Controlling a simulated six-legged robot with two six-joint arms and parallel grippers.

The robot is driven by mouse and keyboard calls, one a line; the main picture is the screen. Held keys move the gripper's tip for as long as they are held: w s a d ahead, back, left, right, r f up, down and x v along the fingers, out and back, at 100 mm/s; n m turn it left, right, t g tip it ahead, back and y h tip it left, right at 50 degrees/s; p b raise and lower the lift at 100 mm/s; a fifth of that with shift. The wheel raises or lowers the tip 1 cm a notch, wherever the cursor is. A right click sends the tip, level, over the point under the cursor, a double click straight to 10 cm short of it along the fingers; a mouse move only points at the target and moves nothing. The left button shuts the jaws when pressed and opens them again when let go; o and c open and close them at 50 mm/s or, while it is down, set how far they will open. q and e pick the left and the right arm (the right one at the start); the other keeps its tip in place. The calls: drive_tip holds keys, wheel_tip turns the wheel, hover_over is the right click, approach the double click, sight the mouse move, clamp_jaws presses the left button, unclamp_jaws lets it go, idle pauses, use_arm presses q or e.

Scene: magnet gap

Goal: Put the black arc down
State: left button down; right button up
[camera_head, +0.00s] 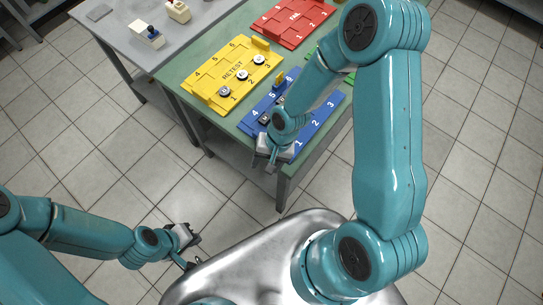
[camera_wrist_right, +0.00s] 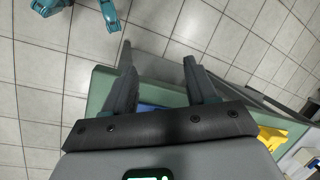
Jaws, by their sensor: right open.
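My right gripper (camera_head: 270,163) is over the near corner of the blue board (camera_head: 318,112). In the right wrist view its two dark fingers (camera_wrist_right: 158,75) are spread, with nothing between them. A strip of the blue board (camera_wrist_right: 150,107) shows below them. Small dark and grey pieces (camera_head: 264,119) lie on the blue board near the 4 and 5 marks. I cannot tell whether one of them is the black arc. My left gripper (camera_head: 192,252) is low at the left, over the floor, away from the table. Its fingers look apart and empty.
The green table (camera_head: 200,112) also carries a yellow RETEST board (camera_head: 205,80) with several round pieces and a red FAIL board (camera_head: 290,18). The tiled floor at the left is clear.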

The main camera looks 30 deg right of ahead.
drive_tip(key=s+a+f+n, duration=0.3)
drive_tip(key=s+f+n, duration=0.1)
drive_tip(key=s, duration=0.4)
drive_tip(key=shift+s+a+f+n, duration=0.15)
drive_tip(key=shift+a+f+n, duration=0.25)
drive_tip(key=shift+f, duration=0.35)
drive_tip(key=shift+c, duration=0.3)
drive_tip(key=shift+c, duration=1.1)
